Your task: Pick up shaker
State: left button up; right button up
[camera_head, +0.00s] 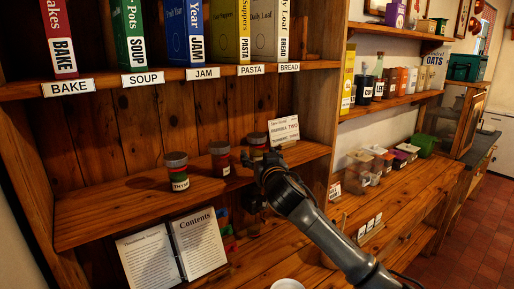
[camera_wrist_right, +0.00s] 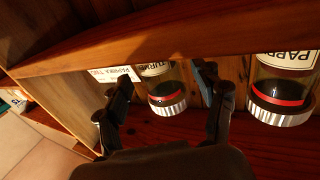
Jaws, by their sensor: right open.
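Three shakers with grey lids stand in a row on the middle shelf: a thyme shaker (camera_head: 178,172) on the left, a second shaker (camera_head: 220,160) in the middle and a third (camera_head: 257,143) on the right. My right gripper (camera_head: 266,168) is in front of the third one and hides its lower part. In the right wrist view, which is upside down, my open right gripper (camera_wrist_right: 166,108) has its fingers either side of a turmeric shaker (camera_wrist_right: 158,84). I cannot tell whether they touch it. A paprika shaker (camera_wrist_right: 283,86) stands beside it. My left gripper is not in view.
A card (camera_head: 284,130) naming paprika and turmeric stands behind the right end of the row. An open contents book (camera_head: 198,243) stands below. An upright post (camera_head: 327,75) is close on the right.

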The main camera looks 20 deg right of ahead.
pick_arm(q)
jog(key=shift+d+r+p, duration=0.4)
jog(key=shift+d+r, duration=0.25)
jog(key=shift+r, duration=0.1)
pick_arm(e)
jog(key=shift+w, duration=1.45)
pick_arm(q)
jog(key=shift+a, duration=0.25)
pick_arm(e)
jog(key=c, duration=1.3)
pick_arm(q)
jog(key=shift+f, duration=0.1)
pick_arm(e)
jog(key=shift+r, duration=0.15)
